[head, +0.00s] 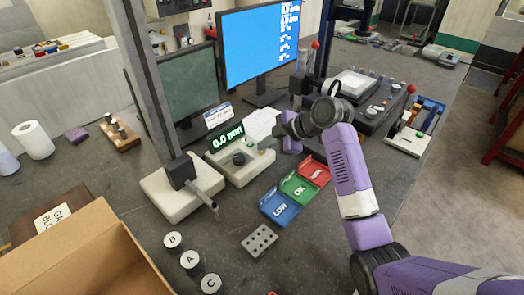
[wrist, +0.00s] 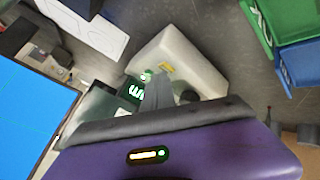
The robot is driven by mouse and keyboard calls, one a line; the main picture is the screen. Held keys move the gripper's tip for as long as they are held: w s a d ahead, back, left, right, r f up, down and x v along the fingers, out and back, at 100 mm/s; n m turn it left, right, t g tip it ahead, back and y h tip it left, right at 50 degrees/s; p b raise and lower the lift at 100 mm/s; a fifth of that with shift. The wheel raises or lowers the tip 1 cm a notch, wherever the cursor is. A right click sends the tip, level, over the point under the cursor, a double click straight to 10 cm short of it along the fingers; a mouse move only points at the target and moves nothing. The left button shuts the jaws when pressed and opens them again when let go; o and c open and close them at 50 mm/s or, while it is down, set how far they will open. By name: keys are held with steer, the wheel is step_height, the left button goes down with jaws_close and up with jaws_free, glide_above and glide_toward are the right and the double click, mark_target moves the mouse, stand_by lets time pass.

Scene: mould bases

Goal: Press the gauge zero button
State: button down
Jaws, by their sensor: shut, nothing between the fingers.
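The gauge (head: 246,168) is a pale box with a dark display (head: 226,137) reading 0.0 mm in green, and a dark round knob on its top. My gripper (wrist: 158,92) is shut and empty, over or close to the gauge; contact cannot be told. In the head view my gripper (head: 284,127) is right of the display, partly hidden by my wrist. I cannot make out which part is the zero button.
A stand with a tall column and pale base (head: 160,199) is left of the gauge. Blue (head: 279,207), green (head: 298,188) and red (head: 313,171) trays lie to its right. A monitor (head: 258,45) stands behind. Labelled cylinders (head: 190,261) and a cardboard box (head: 85,255) are in front.

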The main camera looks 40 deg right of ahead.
steer(key=shift+r, duration=0.6)
steer(key=shift+r+p, duration=0.1)
steer(key=shift+p, duration=0.2)
steer(key=shift+r+p, duration=1.7)
steer(key=shift+r, duration=0.75)
steer(key=shift+s+f, duration=0.1)
